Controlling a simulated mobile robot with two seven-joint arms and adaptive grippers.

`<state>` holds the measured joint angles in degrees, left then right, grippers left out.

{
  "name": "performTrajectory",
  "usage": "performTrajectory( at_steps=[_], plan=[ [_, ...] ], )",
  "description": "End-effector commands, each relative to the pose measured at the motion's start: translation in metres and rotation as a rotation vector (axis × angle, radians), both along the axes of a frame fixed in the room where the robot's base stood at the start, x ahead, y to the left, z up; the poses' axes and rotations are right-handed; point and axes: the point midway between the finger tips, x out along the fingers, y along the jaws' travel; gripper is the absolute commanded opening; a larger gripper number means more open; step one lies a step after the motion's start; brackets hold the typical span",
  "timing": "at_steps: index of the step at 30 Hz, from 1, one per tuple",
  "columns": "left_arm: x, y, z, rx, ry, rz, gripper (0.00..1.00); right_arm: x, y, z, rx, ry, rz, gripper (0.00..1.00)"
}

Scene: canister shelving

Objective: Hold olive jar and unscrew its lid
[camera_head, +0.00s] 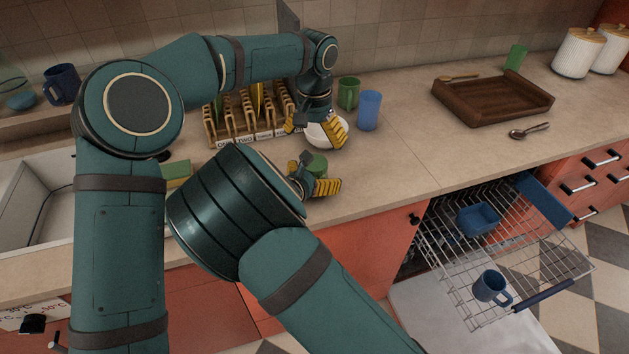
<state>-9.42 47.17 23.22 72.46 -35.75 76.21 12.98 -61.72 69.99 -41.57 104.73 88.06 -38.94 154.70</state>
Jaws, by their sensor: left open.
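No object is clearly recognisable as the olive jar. A small green round object (317,164) that may be the jar or its lid stands on the counter, partly hidden by my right gripper (314,184). The yellow fingers of the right gripper are spread apart beside it; whether they touch it I cannot tell. My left gripper (317,128) points down from above, open, with its yellow fingers on either side of a white rounded object (324,137), perhaps a bowl. Whether they touch it is unclear.
A wooden rack (213,133) stands behind the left gripper. A green mug (348,93) and a blue cup (369,110) stand close to its right. A wooden tray (490,113) and a spoon (528,131) lie farther right. An open dishwasher rack (520,255) juts out below the counter.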

Motion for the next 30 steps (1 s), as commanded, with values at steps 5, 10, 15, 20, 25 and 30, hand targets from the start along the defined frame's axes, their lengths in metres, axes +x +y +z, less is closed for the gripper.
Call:
performTrajectory(
  at_steps=[5,10,15,20,25,30],
  plan=[
    [0.000,0.000,0.000,0.000,0.000,0.000,0.94,0.000,0.000,0.000,0.000,0.000,0.000,0.51],
    [0.000,0.000,0.000,0.000,0.000,0.000,0.94,0.000,0.000,0.000,0.000,0.000,0.000,0.25],
    [0.000,-0.004,0.000,-0.022,-0.002,-0.012,0.94,0.000,0.000,0.000,0.000,0.000,0.000,0.00],
    [0.003,-0.037,0.002,-0.186,-0.024,-0.098,0.94,0.000,0.000,0.000,0.000,0.000,0.000,0.00],
    [0.014,-0.101,0.024,-0.520,-0.140,-0.236,0.94,0.000,0.000,0.000,0.000,-0.001,0.000,0.00],
    [0.037,-0.149,0.065,-0.817,-0.355,-0.292,0.94,0.000,0.000,0.001,0.000,-0.001,0.000,0.00]
  ],
)
